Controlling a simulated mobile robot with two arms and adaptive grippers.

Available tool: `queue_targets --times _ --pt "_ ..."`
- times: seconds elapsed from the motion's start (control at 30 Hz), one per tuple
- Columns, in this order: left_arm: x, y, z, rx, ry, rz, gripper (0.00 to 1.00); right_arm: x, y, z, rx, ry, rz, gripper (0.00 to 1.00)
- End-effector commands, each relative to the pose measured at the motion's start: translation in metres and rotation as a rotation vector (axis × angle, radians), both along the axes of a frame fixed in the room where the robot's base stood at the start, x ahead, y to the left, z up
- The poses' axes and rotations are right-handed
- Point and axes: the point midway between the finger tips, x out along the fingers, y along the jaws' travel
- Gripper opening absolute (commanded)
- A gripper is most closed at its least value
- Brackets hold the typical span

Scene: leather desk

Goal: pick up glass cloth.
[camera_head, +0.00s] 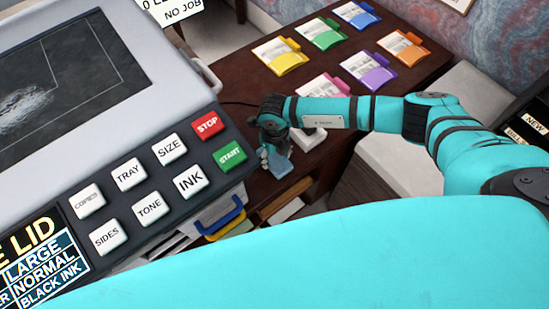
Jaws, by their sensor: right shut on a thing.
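My right gripper (272,146) is at the near left end of the dark desk, beside the copier's control panel. It points down and is shut on a blue-grey cloth (280,166), which I take to be the glass cloth. The cloth hangs below the fingers, close to the desk's edge; its upper part is hidden by the gripper. My left gripper is not in view.
A copier with a glass top (60,85) and a button panel (150,185) fills the left. A small white object (308,140) is right of the gripper. Several coloured folders, including a purple one (370,74), lie on the desk (245,93). Trays show below.

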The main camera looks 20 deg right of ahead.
Motion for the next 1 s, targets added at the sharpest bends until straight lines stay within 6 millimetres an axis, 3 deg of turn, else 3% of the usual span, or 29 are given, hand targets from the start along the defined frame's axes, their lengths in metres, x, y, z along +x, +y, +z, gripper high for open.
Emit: queue_targets --times 0.27,0.37,0.7,1.0 --pt "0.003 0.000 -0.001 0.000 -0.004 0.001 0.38 0.001 0.000 0.004 0.002 -0.002 0.000 0.24" --pt "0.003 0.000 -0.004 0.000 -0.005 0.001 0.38 0.001 0.000 0.015 0.002 -0.003 0.002 0.24" --pt "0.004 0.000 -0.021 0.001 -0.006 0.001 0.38 0.001 0.000 0.079 0.001 -0.004 0.002 0.24" --pt "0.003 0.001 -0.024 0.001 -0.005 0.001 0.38 0.000 0.000 0.100 0.000 0.001 0.000 0.24"
